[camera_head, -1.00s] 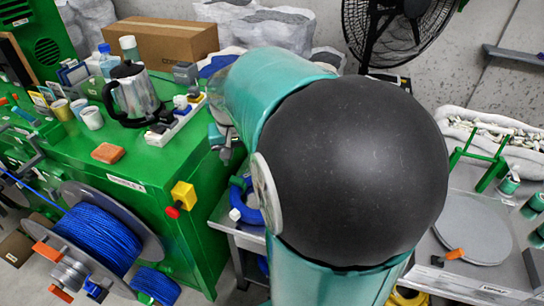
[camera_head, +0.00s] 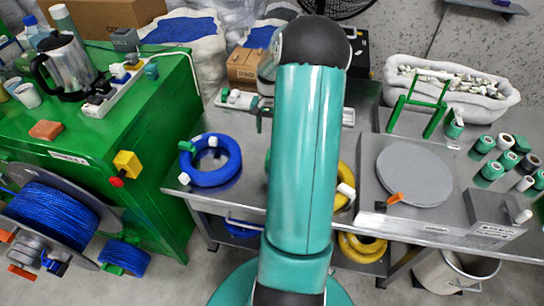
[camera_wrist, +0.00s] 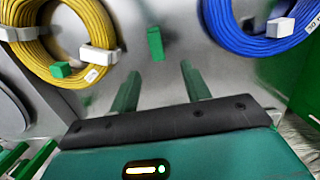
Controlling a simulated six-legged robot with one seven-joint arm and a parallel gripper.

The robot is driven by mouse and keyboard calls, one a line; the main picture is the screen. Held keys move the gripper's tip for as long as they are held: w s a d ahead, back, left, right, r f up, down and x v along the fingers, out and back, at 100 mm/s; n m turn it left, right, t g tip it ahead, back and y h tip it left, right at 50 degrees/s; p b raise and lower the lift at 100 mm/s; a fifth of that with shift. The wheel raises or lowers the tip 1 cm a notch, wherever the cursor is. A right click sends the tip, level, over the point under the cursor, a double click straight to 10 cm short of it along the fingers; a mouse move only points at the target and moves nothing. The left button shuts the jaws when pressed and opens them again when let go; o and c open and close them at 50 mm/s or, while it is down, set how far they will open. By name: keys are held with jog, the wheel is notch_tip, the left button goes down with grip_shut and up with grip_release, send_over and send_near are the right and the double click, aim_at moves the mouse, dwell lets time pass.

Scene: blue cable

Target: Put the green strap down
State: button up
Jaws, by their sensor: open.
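A small green piece, which looks like the green strap (camera_wrist: 155,43), lies on the bare grey metal surface in the wrist view. My gripper (camera_wrist: 160,71) is open, with its two green fingers apart and nothing between them. The strap lies just beyond the fingertips, apart from them. A blue cable coil (camera_wrist: 268,48) with white ties is on the right in the wrist view, and a yellow cable coil (camera_wrist: 38,50) on the left. The blue coil (camera_head: 238,163) also shows on the metal table in the head view.
The metal table (camera_head: 370,215) also bears a round grey plate (camera_head: 415,175), several small rolls and a white bin (camera_head: 455,90) of scraps. A green bench (camera_head: 130,120) with a kettle (camera_head: 68,62) and a blue cable reel (camera_head: 45,215) stand at left.

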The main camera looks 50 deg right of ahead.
aim_at(268, 154)
jog(key=f, duration=0.4)
jog(key=a+f, duration=0.1)
jog(key=f, duration=0.1)
jog(key=shift+s+f, duration=0.25)
jog(key=shift+s, duration=0.1)
jog(key=shift+f, duration=0.35)
jog(key=f, duration=0.5)
jog(key=shift+s, duration=0.3)
jog(key=shift+r, duration=0.1)
grip_shut()
